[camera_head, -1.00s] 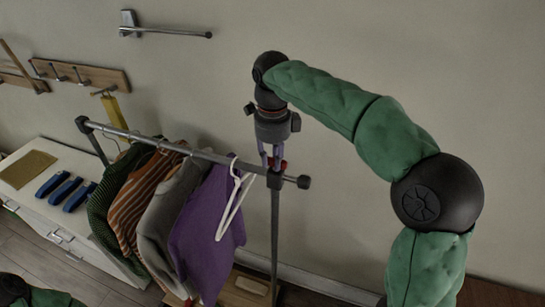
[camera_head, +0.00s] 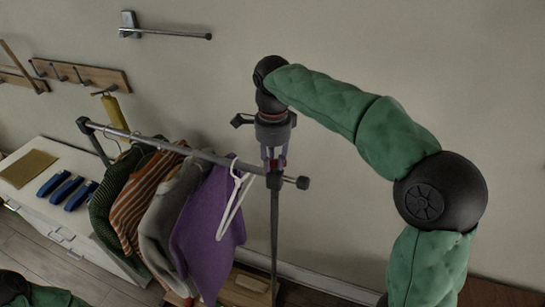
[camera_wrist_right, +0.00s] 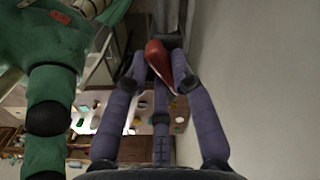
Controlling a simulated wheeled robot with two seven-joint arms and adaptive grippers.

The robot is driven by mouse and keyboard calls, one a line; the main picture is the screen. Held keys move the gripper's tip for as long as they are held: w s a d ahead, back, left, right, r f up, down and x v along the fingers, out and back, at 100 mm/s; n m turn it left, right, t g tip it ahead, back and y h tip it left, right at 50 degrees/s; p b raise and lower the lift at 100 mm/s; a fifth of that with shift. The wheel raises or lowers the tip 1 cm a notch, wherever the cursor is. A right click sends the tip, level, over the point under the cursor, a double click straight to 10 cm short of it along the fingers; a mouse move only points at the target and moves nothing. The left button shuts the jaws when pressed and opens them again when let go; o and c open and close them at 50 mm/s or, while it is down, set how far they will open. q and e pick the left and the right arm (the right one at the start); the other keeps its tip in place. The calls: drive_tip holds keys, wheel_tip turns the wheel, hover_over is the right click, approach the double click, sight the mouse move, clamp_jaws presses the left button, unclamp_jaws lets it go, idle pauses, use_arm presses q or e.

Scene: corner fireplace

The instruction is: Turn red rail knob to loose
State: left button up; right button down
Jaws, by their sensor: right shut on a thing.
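The red rail knob (camera_wrist_right: 158,62) shows in the right wrist view between the fingers of my right gripper (camera_wrist_right: 165,65). The gripper is shut on it, and the fingers cover part of the knob. In the head view, my right gripper (camera_head: 273,158) points down at the rail's right end, just above the post joint. The knob is mostly hidden there. The grey clothes rail (camera_head: 205,155) runs from the left to this end. My left gripper is out of view; only part of my left arm shows at the bottom left.
Several garments, including a purple one (camera_head: 208,220), and a white hanger (camera_head: 233,205) hang left of the gripper. A white cabinet (camera_head: 70,225) stands at the left. The wall behind has a metal bar (camera_head: 165,32) and a wooden hook rack (camera_head: 85,75).

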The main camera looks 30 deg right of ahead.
sight(276, 162)
drive_tip(key=n, duration=0.3)
drive_tip(key=n+p, duration=0.1)
drive_tip(key=n, duration=0.2)
drive_tip(key=shift+s+d+n, duration=0.15)
drive_tip(key=shift+s+n, duration=0.05)
drive_tip(key=shift+n, duration=0.1)
drive_tip(key=n, duration=0.5)
drive_tip(key=shift+d+p, duration=0.15)
drive_tip(key=shift+p, duration=0.25)
drive_tip(key=c, duration=1)
unclamp_jaws()
drive_tip(key=shift+c, duration=0.2)
wheel_tip(276, 162, up, 12)
